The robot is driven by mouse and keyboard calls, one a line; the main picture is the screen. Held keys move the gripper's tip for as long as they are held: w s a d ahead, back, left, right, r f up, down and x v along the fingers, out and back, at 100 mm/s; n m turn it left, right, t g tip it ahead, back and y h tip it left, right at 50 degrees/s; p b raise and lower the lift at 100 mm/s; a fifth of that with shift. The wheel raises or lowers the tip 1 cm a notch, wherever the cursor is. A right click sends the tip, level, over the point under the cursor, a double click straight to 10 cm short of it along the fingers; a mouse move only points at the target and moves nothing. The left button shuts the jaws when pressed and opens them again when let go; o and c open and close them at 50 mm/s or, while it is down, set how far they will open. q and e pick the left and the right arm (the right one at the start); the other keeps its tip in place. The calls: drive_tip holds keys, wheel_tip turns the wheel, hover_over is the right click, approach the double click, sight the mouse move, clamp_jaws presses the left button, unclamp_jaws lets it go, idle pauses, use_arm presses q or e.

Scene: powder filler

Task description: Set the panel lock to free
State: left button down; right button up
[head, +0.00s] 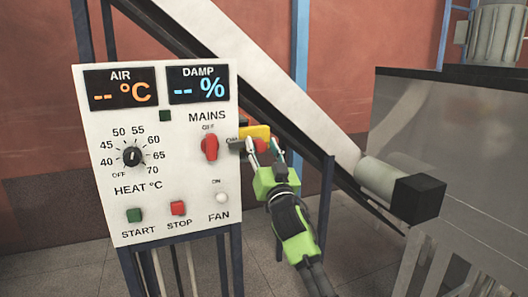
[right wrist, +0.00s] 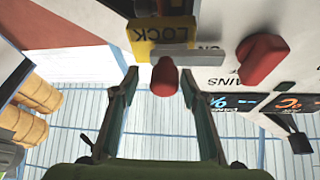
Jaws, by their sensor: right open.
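The panel lock is a yellow plate (head: 257,131) on the right edge of the white control panel (head: 95,180). In the right wrist view the plate (right wrist: 147,30) shows upside down, marked LOCK. A grey bar (right wrist: 185,52) lies across its edge, level in that view, reaching toward the mains switch. A red knob (right wrist: 165,77) stands out by the bar. My right gripper (head: 264,148) is open at the lock. In the right wrist view its fingertips (right wrist: 160,82) are on either side of the red knob, apart from it. My left gripper is not in view.
The red mains switch (head: 210,147) is close to the left of the lock. The heat dial (head: 132,156), start button (head: 134,215), stop button (head: 178,208) and fan switch (head: 222,198) share the panel. A grey machine (head: 455,150) with a cylinder (head: 385,180) stands at right.

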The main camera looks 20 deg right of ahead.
drive_tip(key=d+v, duration=0.1)
drive_tip(key=v, duration=1.1)
drive_tip(key=shift+a, duration=0.35)
wheel_tip(320, 180, down, 41)
drive_tip(key=a+n+g+y, duration=0.2)
drive_tip(key=g, duration=0.6)
drive_tip(key=s+f+n+g+b, duration=0.1)
drive_tip(key=s+f+g, duration=0.1)
drive_tip(key=s+f, duration=0.45)
drive_tip(key=s+f+g, duration=0.1)
drive_tip(key=s+f, duration=0.3)
drive_tip(key=f, duration=0.6)
drive_tip(key=s+f+n+g, duration=0.1)
drive_tip(key=s+f+g, duration=0.5)
drive_tip(key=s+f, duration=1.65)
drive_tip(key=s+f+g, duration=0.2)
drive_tip(key=s+f, duration=0.1)
drive_tip(key=s, duration=1)
drive_tip(key=s+f+n+g+b, duration=0.1)
drive_tip(key=s+f+g, duration=0.1)
drive_tip(key=s, duration=1.1)
drive_tip(key=shift+f, duration=0.5)
